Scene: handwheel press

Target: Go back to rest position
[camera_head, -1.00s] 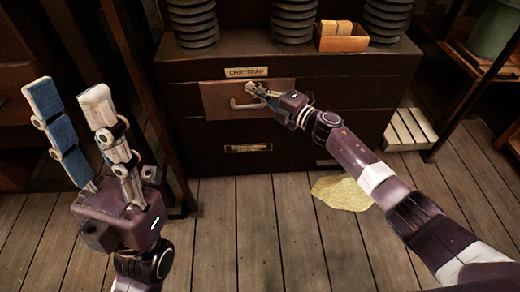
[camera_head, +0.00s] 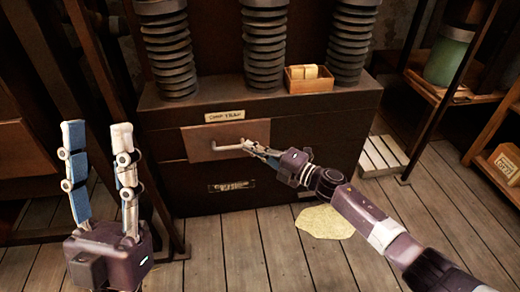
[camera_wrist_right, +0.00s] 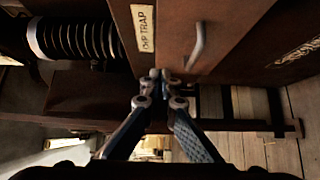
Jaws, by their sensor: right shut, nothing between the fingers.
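The drawer (camera_head: 200,152) labelled "CHIP TRAP" is in the dark cabinet, with a pale bar handle (camera_head: 230,146) on its front. I cannot tell whether it is fully closed. My right gripper (camera_head: 247,146) is at the right end of the handle in the head view. In the right wrist view its fingertips (camera_wrist_right: 164,76) are together and empty, with the handle (camera_wrist_right: 198,46) beside them, not between them. My left gripper (camera_head: 97,126) stands upright at the left, its two fingers wide apart and empty, away from the cabinet.
Black ribbed columns (camera_head: 264,45) and a small wooden box (camera_head: 309,79) stand on the cabinet top. A pale yellowish patch (camera_head: 325,222) lies on the plank floor (camera_head: 240,245) under my right arm. A shelf (camera_head: 450,92) stands at right, dark posts at left.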

